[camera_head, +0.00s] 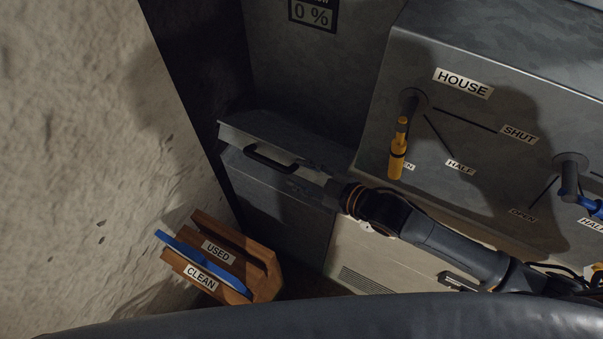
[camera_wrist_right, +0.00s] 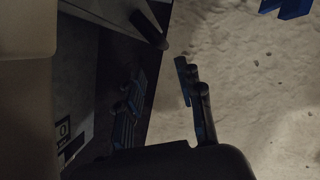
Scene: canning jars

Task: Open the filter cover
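The filter cover (camera_head: 240,133) is a grey lid with a black bar handle (camera_head: 268,160), on top of a grey box (camera_head: 265,195) in the head view. It looks closed. My right gripper (camera_head: 312,172) is just right of the handle, over the cover's right part; whether it touches the cover is unclear. In the right wrist view, the fingers of my right gripper (camera_wrist_right: 161,95) stand apart with nothing between them. A dark bar at the top of that view may be the handle, but it is too dim to tell. My left gripper is in neither view.
A brown wooden rack (camera_head: 265,283) labelled USED and CLEAN holds a blue panel (camera_head: 200,262) beside a rough pale wall (camera_head: 80,150). A grey housing (camera_head: 480,85) with a yellow lever (camera_head: 398,150) and a blue lever (camera_head: 590,204) stands at right, behind my right arm.

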